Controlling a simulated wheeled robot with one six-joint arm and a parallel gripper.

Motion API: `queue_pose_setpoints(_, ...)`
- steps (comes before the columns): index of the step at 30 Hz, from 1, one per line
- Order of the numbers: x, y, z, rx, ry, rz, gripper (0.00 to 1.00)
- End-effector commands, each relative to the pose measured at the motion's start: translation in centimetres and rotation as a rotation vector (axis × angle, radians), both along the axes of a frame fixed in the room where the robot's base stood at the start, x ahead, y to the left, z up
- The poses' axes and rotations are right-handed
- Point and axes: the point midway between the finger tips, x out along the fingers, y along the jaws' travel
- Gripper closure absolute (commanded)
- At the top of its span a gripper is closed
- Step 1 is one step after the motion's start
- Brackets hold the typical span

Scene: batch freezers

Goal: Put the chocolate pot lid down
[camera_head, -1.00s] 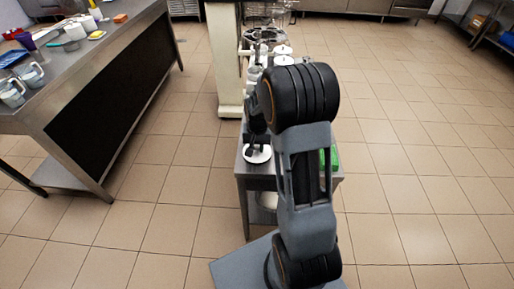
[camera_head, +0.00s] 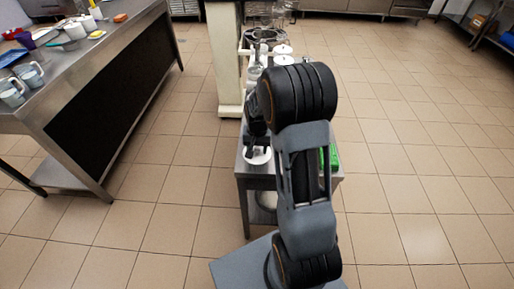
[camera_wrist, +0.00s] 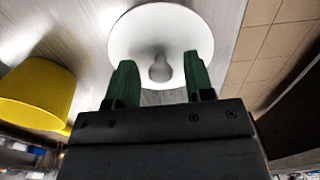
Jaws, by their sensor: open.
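The white round lid (camera_wrist: 135,40) with a knob in its middle (camera_wrist: 160,68) lies on the metal table, seen in the wrist view. In the head view the lid (camera_head: 257,156) shows at the left edge of the small steel table, partly covered by my gripper. My gripper (camera_wrist: 158,75) is open, its two green fingertips apart on either side of the knob and above the lid. Whether the fingers touch the knob cannot be told. I cannot tell which of the white pots in view is the chocolate pot.
White lidded pots (camera_head: 284,55) stand farther back on the small steel table (camera_head: 243,178). A yellow container (camera_wrist: 38,92) is left of the lid in the wrist view. A green item (camera_head: 334,157) lies at the table's right side. A long counter (camera_head: 80,75) stands left, with floor between.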

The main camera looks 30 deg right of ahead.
Motion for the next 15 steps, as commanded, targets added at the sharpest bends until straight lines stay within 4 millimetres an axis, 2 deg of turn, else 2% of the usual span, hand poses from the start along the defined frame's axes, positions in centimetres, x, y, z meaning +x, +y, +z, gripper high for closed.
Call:
queue_pose_setpoints(5, 0.1, 0.0, 0.9, -0.001, -0.003, 0.0, 0.52)
queue_pose_setpoints(15, 0.1, 0.0, 7.1, -0.001, -0.004, 0.0, 0.52)
